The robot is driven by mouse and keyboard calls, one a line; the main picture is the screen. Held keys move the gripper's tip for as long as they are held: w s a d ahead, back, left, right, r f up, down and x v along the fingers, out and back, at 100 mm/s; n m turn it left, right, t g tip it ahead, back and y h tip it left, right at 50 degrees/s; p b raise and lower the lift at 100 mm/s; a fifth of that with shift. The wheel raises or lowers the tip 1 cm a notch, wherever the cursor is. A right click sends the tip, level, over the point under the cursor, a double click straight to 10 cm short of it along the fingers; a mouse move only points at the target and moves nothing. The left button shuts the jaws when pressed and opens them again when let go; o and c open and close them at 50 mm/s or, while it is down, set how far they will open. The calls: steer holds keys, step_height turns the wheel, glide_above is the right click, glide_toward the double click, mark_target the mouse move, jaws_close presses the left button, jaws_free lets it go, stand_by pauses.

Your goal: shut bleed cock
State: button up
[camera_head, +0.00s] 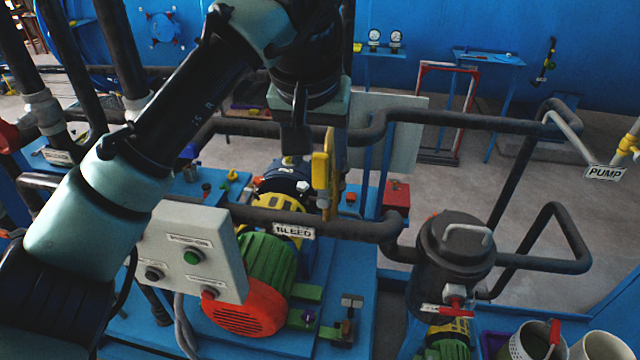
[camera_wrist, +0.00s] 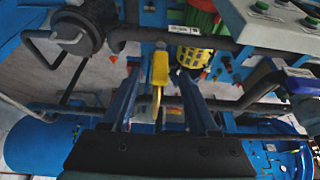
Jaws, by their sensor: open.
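The bleed cock has a yellow lever (camera_head: 321,172) that stands upright above the dark pipe, beside the BLEED label (camera_head: 294,231). In the wrist view the yellow lever (camera_wrist: 160,68) shows end-on in the gap between my two fingers. My gripper (camera_head: 316,150) points down over the cock, with its dark fingers parted on either side of the lever. In the wrist view my gripper (camera_wrist: 158,78) is open, with room visible on both sides of the lever. I cannot tell whether either finger touches it. The cock's body is partly hidden by the lever and the pipe.
A grey button box (camera_head: 190,250) stands left of the cock, above a green and red motor (camera_head: 262,285). A dark lidded pot (camera_head: 455,255) stands to the right. Dark pipes (camera_head: 470,118) run around the cock. A PUMP label (camera_head: 605,172) hangs at far right.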

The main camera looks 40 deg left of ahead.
mark_target(320, 162)
steer(key=b+x, duration=0.1)
steer(key=x, duration=0.3)
steer(key=shift+f+b, duration=0.1)
steer(key=shift+b, duration=0.25)
steer(key=shift+c, duration=0.3)
jaws_close()
stand_by(0.8)
